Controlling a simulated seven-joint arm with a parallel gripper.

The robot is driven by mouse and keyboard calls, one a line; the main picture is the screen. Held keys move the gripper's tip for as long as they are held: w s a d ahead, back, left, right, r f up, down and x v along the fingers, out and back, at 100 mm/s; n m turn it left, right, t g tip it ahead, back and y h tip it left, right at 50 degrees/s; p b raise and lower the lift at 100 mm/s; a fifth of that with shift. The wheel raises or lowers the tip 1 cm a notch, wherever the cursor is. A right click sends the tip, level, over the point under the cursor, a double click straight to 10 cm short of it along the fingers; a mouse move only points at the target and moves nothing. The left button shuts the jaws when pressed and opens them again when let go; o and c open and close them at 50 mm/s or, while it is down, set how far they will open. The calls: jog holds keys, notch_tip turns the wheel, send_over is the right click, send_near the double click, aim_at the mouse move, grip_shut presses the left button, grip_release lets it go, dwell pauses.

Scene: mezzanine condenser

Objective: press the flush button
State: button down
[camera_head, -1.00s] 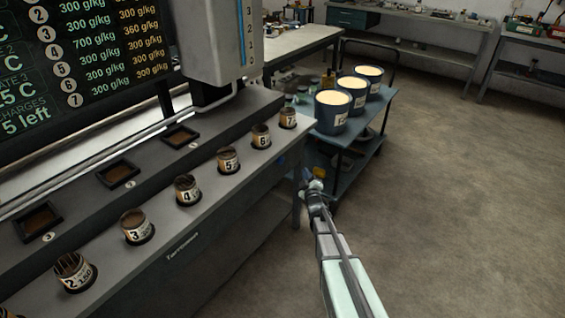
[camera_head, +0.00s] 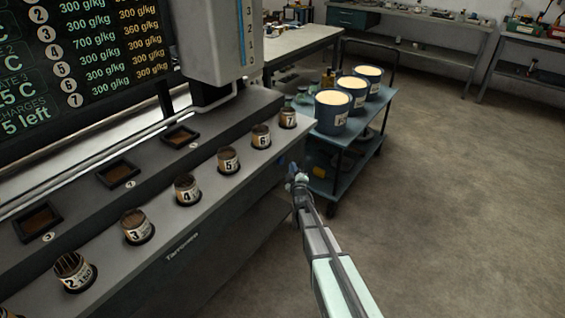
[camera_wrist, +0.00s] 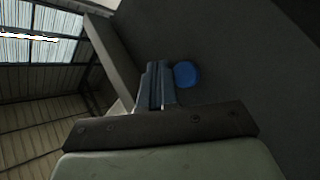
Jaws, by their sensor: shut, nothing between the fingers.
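A blue round button (camera_wrist: 186,74) sits on a dark flat panel (camera_wrist: 225,60) in the wrist view. I take it for the flush button; I see no label on it. My gripper (camera_wrist: 157,68) is shut and empty, with its fingertips just left of the button in that view. I cannot tell whether they touch the panel. In the head view my gripper (camera_head: 293,170) is beside the right end of the grey bench (camera_head: 170,235), below the cup numbered 7 (camera_head: 288,117). The button is not clearly seen in the head view.
Several numbered cups stand along the bench, such as cup 5 (camera_head: 228,161). A blue cart (camera_head: 345,140) with three pale-filled buckets is just beyond my gripper. The floor (camera_head: 440,220) to the right is clear.

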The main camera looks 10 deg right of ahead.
jog(key=shift+w+a, duration=0.7)
jog(key=shift+a, duration=0.05)
jog(key=shift+w+a, duration=0.1)
dwell(1.6)
jog(key=shift+w+a, duration=0.2)
jog(key=shift+w+a, duration=0.3)
jog(key=shift+w, duration=0.05)
dwell(1.1)
jog(key=shift+s+d, duration=0.1)
jog(key=shift+s, duration=0.05)
jog(key=shift+s+d, duration=0.5)
dwell(0.4)
jog(key=shift+s+d, duration=1.8)
